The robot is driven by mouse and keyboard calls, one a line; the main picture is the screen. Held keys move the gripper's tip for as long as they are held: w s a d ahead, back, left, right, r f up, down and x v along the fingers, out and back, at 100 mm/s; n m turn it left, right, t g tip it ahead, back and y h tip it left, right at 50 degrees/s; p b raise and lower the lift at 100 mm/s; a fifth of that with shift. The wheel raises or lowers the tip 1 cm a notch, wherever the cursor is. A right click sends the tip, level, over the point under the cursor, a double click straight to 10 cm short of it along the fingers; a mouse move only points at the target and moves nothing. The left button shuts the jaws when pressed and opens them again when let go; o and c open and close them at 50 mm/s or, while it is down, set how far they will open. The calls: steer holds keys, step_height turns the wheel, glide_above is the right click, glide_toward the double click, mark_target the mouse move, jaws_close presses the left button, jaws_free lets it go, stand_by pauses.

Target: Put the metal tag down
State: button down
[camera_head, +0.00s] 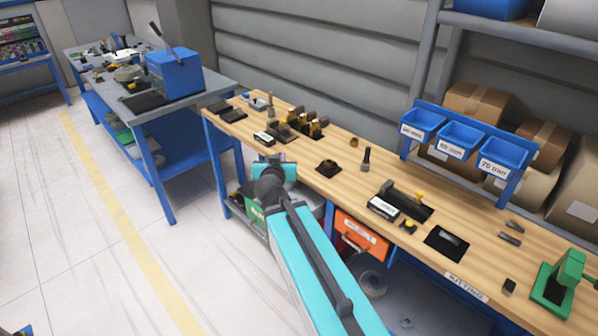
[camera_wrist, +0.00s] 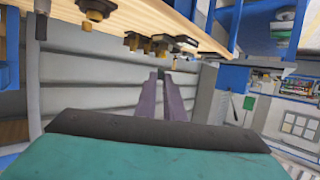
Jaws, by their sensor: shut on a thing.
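My gripper (camera_wrist: 160,78) shows in the wrist view as two long purple-grey fingers, close together. A small dark piece, the metal tag (camera_wrist: 160,73), shows between the fingertips; it is too small to make out its shape. In the head view my teal arm reaches to the front edge of the wooden workbench (camera_head: 335,195), near its left part. There the fingers and the tag cannot be made out. In the wrist view the picture is turned over, and the bench (camera_wrist: 150,12) runs along the top, apart from the fingertips.
Dark fixtures (camera_head: 328,168) and brass-coloured parts (camera_head: 312,127) stand on the bench. Blue bins (camera_head: 460,139) hang at the back right, and a green press (camera_head: 558,277) stands at the right end. Bare wood lies between the fixtures. A blue machine (camera_head: 175,72) sits on another table.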

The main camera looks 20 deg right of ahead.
steer(key=w+a+r+n+t+y, duration=0.1)
steer(key=a+r+n+y, duration=0.4)
steer(key=a+r, duration=0.5)
step_height(320, 180, up, 4)
steer(key=shift+w+a+f+t+y, duration=0.15)
steer(key=shift+w+a+t+y, duration=0.15)
steer(key=shift+w+y, duration=0.35)
steer(key=shift+w+a, duration=0.1)
